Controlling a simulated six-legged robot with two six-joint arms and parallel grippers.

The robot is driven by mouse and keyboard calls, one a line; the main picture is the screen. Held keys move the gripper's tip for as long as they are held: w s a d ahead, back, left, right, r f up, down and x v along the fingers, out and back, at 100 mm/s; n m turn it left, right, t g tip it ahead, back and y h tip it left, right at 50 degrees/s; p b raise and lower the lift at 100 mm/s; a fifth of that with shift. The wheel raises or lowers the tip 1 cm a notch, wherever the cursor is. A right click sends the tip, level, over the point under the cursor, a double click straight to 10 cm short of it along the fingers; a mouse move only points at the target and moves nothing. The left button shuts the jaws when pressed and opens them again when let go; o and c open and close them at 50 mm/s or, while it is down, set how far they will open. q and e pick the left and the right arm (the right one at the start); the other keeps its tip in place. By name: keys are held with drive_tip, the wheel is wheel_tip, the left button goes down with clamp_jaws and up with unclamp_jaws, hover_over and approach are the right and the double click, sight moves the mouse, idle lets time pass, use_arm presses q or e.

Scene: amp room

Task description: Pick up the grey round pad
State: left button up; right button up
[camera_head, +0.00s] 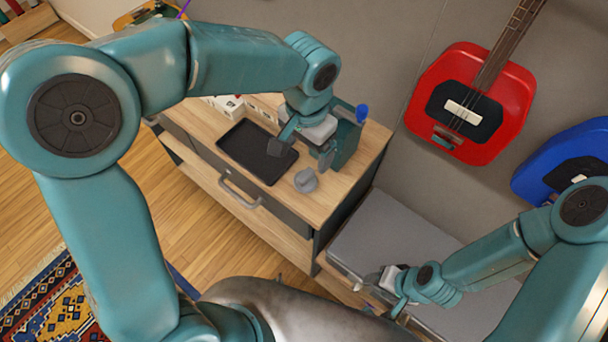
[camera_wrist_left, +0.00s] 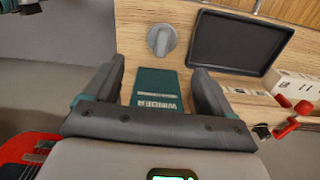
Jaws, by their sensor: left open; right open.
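The grey round pad (camera_head: 306,181) sits on the wooden cabinet top, near its front right edge, with a raised ridge across it. It also shows in the left wrist view (camera_wrist_left: 161,40), beyond the fingertips. My left gripper (camera_head: 304,148) is open and empty above the cabinet top, apart from the pad and behind it in the head view. In the left wrist view its two fingers (camera_wrist_left: 160,76) are spread, with a teal box (camera_wrist_left: 156,88) showing between them. My right gripper (camera_head: 382,284) is at the lower right, above the grey surface, away from the pad.
A black tray (camera_head: 247,151) lies left of the pad on the cabinet top (camera_head: 318,206). White boxes (camera_wrist_left: 262,108) and red parts (camera_wrist_left: 284,129) are near the tray. A red guitar (camera_head: 470,104) and a blue guitar (camera_head: 556,170) hang on the wall.

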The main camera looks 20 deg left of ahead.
use_arm(q)
hover_over(305, 174)
drive_tip(key=f, duration=0.5)
drive_tip(key=shift+s+d+f, duration=0.15)
drive_tip(key=shift+d+f, duration=0.15)
drive_tip(key=shift+d, duration=0.1)
drive_tip(key=shift+a+f, duration=0.2)
drive_tip(key=shift+f, duration=1.4)
drive_tip(key=shift+a+f, duration=0.15)
drive_tip(key=shift+f, duration=1.4)
drive_tip(key=c, duration=1.1)
